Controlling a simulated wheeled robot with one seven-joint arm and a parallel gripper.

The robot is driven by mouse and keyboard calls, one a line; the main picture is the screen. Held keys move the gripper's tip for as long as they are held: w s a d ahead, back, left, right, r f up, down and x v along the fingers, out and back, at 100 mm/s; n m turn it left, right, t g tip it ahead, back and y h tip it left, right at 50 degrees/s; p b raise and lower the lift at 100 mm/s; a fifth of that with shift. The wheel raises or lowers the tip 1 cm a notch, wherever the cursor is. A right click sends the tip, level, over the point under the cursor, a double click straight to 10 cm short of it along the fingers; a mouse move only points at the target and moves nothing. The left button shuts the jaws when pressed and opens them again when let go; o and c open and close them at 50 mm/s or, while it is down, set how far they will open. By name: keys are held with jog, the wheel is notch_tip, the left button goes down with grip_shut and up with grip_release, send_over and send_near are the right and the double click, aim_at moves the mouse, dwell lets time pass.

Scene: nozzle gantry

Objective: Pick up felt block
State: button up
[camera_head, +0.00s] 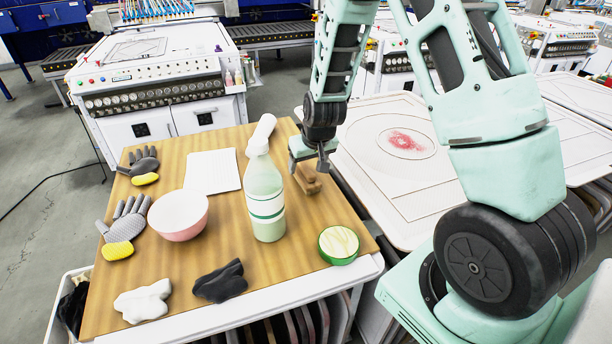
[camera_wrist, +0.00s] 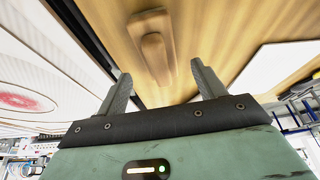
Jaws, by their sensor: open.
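The felt block (camera_head: 308,179) is a small brown piece with a raised wooden grip, lying on the wooden table to the right of the bottle. It also shows in the wrist view (camera_wrist: 153,50), lying on the wood grain just beyond my fingertips. My gripper (camera_head: 313,163) is above and right at the block in the head view, partly covering it. In the wrist view my gripper (camera_wrist: 159,80) has its two fingers spread apart with nothing between them, and the block lies ahead of the gap. Whether the fingers touch the block cannot be told.
A white printing platen (camera_head: 400,150) adjoins on the right.

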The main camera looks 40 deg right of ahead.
aim_at(306, 167)
jog(key=shift+p+x, duration=0.65)
jog(key=shift+x, duration=1.7)
jog(key=c, duration=1.1)
